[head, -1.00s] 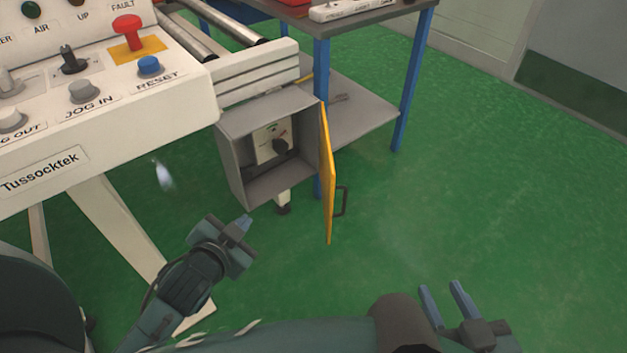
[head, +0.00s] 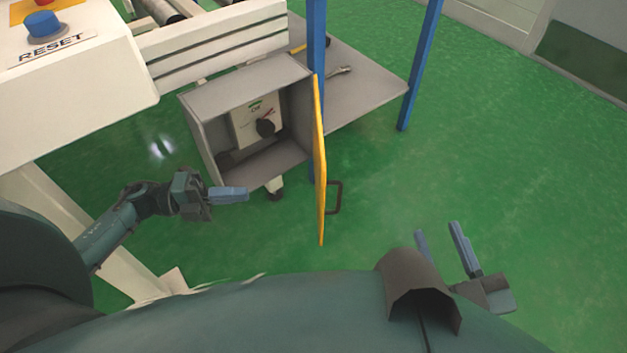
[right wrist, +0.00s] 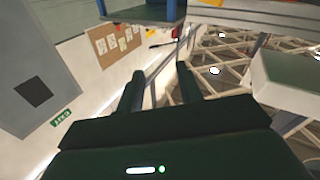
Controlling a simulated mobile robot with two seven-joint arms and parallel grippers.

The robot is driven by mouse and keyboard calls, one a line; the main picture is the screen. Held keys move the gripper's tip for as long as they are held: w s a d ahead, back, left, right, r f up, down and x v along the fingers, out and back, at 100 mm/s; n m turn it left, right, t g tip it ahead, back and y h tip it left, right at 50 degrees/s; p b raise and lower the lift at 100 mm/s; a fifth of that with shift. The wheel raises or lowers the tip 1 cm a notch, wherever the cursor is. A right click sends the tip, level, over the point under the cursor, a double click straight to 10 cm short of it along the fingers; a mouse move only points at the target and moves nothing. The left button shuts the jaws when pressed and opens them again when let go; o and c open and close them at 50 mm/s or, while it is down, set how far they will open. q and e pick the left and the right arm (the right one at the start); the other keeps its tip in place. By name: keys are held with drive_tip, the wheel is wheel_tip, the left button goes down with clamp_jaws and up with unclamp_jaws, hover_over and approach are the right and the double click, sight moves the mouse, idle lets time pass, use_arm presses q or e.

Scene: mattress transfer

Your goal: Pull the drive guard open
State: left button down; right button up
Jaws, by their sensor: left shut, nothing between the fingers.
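The drive guard (head: 320,165) is a yellow door hinged at the right side of a grey box. It stands swung open, seen nearly edge-on, with a dark handle (head: 336,198) on its right face. Inside the open box (head: 203,140) is a pale switch panel (head: 243,122) with a black knob (head: 265,127). My left gripper (head: 246,195) is shut and empty, just below the box and left of the door, apart from both. My right gripper (head: 437,236) is open and empty, low and right of the door. Its fingers also show in the right wrist view (right wrist: 160,88).
A white console with a blue reset button (head: 44,26) stands at the upper left. A blue-legged table (head: 318,40) with a grey lower shelf (head: 370,95) is behind the door; a wrench (head: 340,71) lies on the shelf. Green floor is clear to the right.

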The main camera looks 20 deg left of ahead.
use_arm(q)
drive_tip(key=b+x, duration=0.1)
drive_tip(key=x, duration=1.2)
drive_tip(key=shift+d+f+m+g+b, duration=0.3)
drive_tip(key=shift+d+f, duration=0.05)
drive_tip(key=shift+d, duration=0.1)
use_arm(e)
drive_tip(key=shift+w+a+t+y, duration=0.3)
drive_tip(key=shift+w, duration=0.1)
use_arm(q)
drive_tip(key=shift+s, duration=0.1)
drive_tip(key=shift+d, duration=0.1)
